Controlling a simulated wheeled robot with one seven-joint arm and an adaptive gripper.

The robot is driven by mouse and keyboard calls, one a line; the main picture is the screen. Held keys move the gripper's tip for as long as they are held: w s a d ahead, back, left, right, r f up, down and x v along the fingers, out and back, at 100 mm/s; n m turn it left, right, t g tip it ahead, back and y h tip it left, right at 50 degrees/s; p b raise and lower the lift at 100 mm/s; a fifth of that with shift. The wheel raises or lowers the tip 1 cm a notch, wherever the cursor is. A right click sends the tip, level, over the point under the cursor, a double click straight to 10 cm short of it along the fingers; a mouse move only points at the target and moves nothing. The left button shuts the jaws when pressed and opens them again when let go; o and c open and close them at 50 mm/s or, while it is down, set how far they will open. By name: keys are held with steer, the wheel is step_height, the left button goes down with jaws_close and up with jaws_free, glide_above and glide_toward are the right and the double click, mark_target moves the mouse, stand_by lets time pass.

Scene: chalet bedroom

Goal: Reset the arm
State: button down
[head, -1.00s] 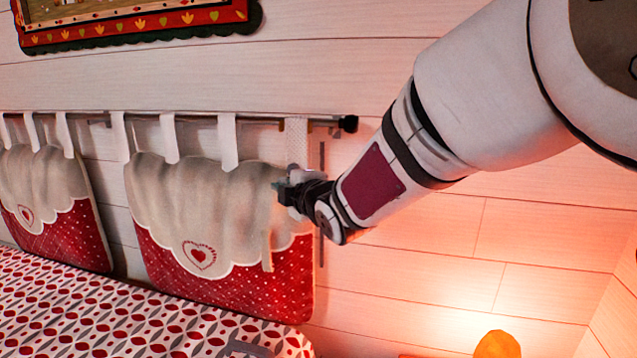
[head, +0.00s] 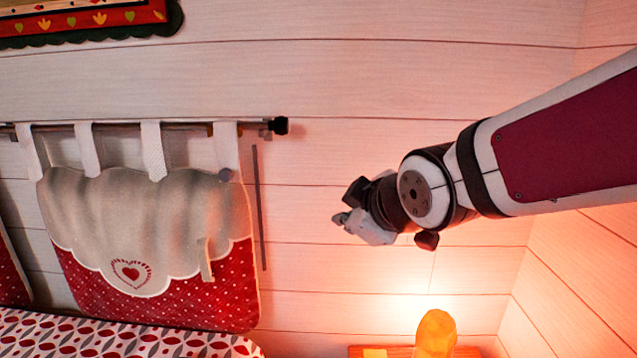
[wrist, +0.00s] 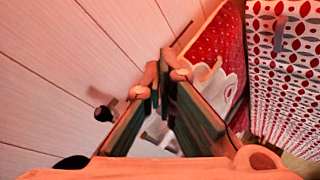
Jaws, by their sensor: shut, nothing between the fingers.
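My arm reaches in from the right in the head view, with my gripper (head: 350,221) in front of the white plank wall, right of the hanging cushion. The gripper is shut and empty, clear of the cushion and the wall lamp's glow below. In the wrist view my gripper's fingers (wrist: 162,80) come together at their tips, with the wall to the left and the red cushion and patterned bed beyond to the right.
A red and cream cushion (head: 150,235) hangs from a rail (head: 110,128) on the wall. The patterned bed cover (head: 110,335) lies below it. An orange lamp (head: 435,332) stands on a wooden surface (head: 380,352) below my gripper. A framed picture hangs at upper left. The wall's middle is clear.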

steer(key=s+d+f+m+g+h, duration=0.1)
steer(key=s+d+m, duration=0.3)
steer(key=s, duration=0.4)
steer(key=s+d+f+m+g+h, duration=0.1)
steer(key=s+d+f+m+g, duration=0.1)
steer(key=s, duration=0.7)
steer(key=s+d+f+m+g+h+p, duration=0.1)
steer(key=s+d+m+g, duration=0.2)
steer(key=s+d+m, duration=0.4)
steer(key=shift+s+d+f+h, duration=0.2)
steer(key=shift+s+d+h, duration=0.1)
steer(key=shift+s+d, duration=0.5)
steer(key=shift+w, duration=0.1)
